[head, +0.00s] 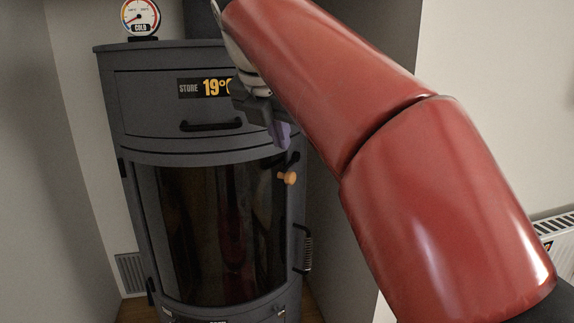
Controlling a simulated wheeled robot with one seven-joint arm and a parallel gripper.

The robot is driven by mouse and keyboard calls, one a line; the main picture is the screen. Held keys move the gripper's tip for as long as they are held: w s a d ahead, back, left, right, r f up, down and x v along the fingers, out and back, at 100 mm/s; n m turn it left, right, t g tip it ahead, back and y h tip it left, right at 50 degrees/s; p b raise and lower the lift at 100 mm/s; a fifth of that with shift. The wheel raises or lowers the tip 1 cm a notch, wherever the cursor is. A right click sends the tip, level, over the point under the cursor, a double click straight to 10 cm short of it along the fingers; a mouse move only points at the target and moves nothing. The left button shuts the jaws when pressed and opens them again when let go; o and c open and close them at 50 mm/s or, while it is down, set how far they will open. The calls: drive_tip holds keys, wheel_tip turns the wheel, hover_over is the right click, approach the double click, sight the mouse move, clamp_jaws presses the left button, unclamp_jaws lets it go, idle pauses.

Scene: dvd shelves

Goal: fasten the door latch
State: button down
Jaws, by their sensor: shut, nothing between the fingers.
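The dark stove's door (150,215) has a curved glass pane and looks closed against the body. A small orange-brown knob (288,178) sits at the door's upper right edge, by a short dark piece (294,158) that looks like the latch. How the latch is engaged cannot be told. My gripper (281,136) is shut and empty, just above the knob and apart from it in the picture. My red arm reaches in from the right and hides part of the gripper and the stove's upper right.
A drawer front with a black handle (211,125) and a display reading 19° (205,88) is above the door. A round gauge marked COLD (141,18) stands on top. A side handle (305,250) sticks out lower right. A white radiator (556,235) is at far right.

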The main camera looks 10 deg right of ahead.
sight(286, 179)
drive_tip(key=b+x, duration=0.1)
drive_tip(key=x, duration=0.7)
drive_tip(key=shift+f+b, duration=0.15)
drive_tip(key=shift+b, duration=0.2)
wheel_tip(286, 179, down, 3)
drive_tip(key=t+h+b, duration=0.1)
drive_tip(key=b, duration=0.2)
drive_tip(key=shift+s+a+b, duration=0.15)
drive_tip(key=shift+b, duration=0.2)
drive_tip(key=w+d+f+n+t+h+b, duration=0.1)
drive_tip(key=w+d+f+t+h+b, duration=0.3)
drive_tip(key=f+b, duration=0.4)
drive_tip(key=shift+w+d+f+t+h+b, duration=0.2)
drive_tip(key=shift+d+t+h+b, duration=0.1)
drive_tip(key=shift+t+h+b, duration=0.75)
drive_tip(key=shift+f, duration=0.1)
